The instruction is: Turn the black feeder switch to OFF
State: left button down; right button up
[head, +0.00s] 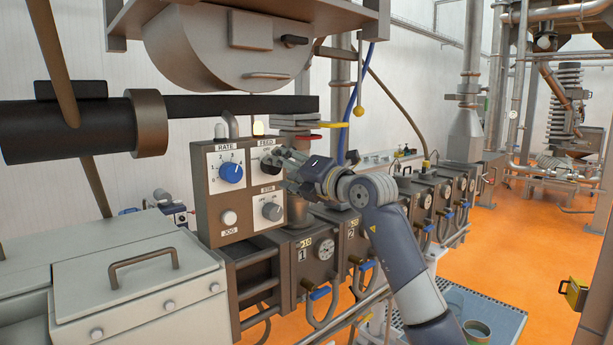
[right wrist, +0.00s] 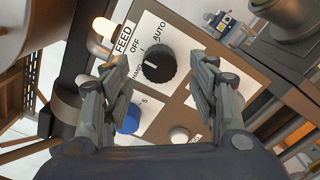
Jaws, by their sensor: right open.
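The black feeder switch (right wrist: 158,62) is a round ribbed knob under the FEED label, with HAND, OFF and AUTO marked around it. A pale pointer mark shows on the HAND side of its face, but its exact setting is hard to read. In the head view the control box (head: 207,205) stands left of centre, and my gripper largely hides the switch. My right gripper (head: 284,168) is open in front of the box. In the right wrist view its two fingers (right wrist: 157,72) stand apart on either side of the switch, with no clear contact. My left gripper is not in view.
A blue RATE knob (head: 231,172), a grey knob (head: 271,212) and a white JOG button (head: 229,218) share the panel. A black barrel (head: 65,130) lies at left. A red disc (head: 299,138) and yellow lever (head: 330,125) sit close above my gripper.

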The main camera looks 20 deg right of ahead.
jog(key=v, duration=0.8)
jog(key=shift+s, duration=0.4)
jog(key=shift+d, duration=0.15)
